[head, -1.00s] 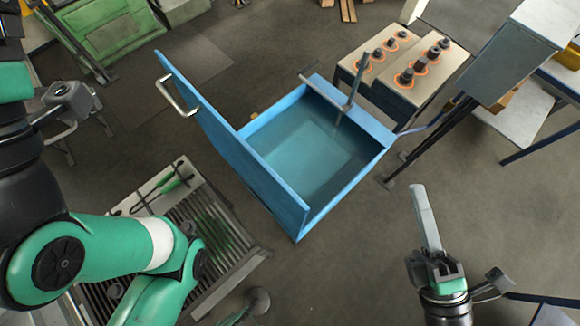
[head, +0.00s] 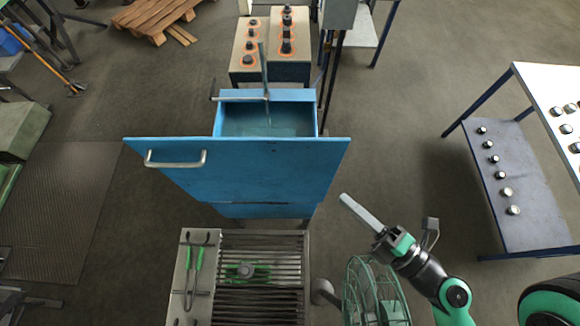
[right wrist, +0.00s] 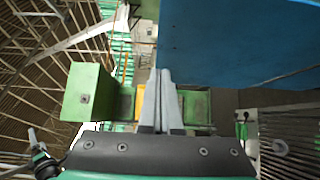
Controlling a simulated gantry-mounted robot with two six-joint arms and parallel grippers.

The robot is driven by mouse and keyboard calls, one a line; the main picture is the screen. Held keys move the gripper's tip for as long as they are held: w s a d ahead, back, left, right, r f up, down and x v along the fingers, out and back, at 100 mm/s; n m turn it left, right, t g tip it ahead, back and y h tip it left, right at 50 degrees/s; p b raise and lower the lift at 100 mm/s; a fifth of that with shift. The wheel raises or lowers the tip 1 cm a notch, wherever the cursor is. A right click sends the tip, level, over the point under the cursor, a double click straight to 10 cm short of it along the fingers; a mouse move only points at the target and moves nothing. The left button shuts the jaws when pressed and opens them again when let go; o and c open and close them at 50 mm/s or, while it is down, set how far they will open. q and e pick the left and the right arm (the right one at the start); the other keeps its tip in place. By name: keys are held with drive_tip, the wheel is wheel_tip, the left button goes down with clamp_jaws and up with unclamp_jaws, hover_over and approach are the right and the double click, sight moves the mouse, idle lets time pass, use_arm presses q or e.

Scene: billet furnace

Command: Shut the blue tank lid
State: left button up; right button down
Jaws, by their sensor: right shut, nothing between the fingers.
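The blue tank (head: 272,96) stands in the middle of the head view, with bluish liquid (head: 265,121) inside. Its blue lid (head: 255,170) is open and stands up on the near side, hiding much of the tank. A metal bar handle (head: 176,165) is on the lid's left part. My right gripper (head: 345,198) is shut and empty, just right of the lid's lower right side and apart from it in the head view. In the right wrist view its closed fingers (right wrist: 164,78) point ahead, with the lid (right wrist: 240,40) at upper right. My left gripper is out of view.
A slatted grate table (head: 290,260) with green-handled tongs (head: 198,262) stands in front of the tank. A green fan (head: 374,292) is below my right gripper. Blocks with knobs (head: 288,68) stand behind the tank. A blue bench (head: 525,200) is at right, with open floor between.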

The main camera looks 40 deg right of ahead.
drive_tip(key=p, duration=0.3)
approach(304, 142)
drive_tip(key=w+a, duration=0.2)
drive_tip(key=a, duration=0.1)
drive_tip(key=w+d, duration=0.1)
drive_tip(key=w+d+b, duration=0.1)
drive_tip(key=w, duration=0.1)
drive_tip(key=shift+d, duration=0.1)
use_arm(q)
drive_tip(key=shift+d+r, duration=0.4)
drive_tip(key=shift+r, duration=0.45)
use_arm(e)
drive_tip(key=shift+w+d, duration=0.35)
drive_tip(key=shift+w, duration=0.1)
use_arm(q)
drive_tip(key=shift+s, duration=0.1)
